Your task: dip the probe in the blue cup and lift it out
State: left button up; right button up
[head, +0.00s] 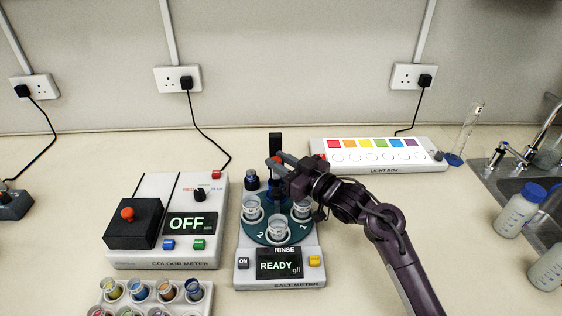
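The salt meter (244,272) stands at the centre of the bench, its screen reading READY. Its round dark green turntable (258,235) carries clear cups at the front, left and right. A dark blue cup (272,196) shows at the back of the turntable, partly hidden by my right gripper. My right gripper (275,161) is above the back of the turntable, its fingers closed around a small orange-red part that looks like the top of the probe (277,156). The probe's lower end is hard to make out against the blue cup. My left gripper is out of view.
A colour meter (160,262) reading OFF stands to the left. A rack (150,307) of coloured cups is at the front left. A dark bottle (251,181) is by the turntable. A light box (375,170) lies behind my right arm; bottles (518,212) and a sink are at right.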

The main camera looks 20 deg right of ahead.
grip_shut()
notch_tip(320, 180, up, 6)
jog(key=p, duration=0.5)
jog(key=shift+f, duration=0.1)
jog(key=o, duration=0.7)
grip_release()
jog(key=shift+c, duration=0.2)
jog(key=b, duration=0.2)
send_near(281, 141)
jog(key=s+a+r, duration=0.2)
jog(key=r, duration=0.1)
jog(key=shift+s+a, duration=0.2)
jog(key=shift+a, duration=0.05)
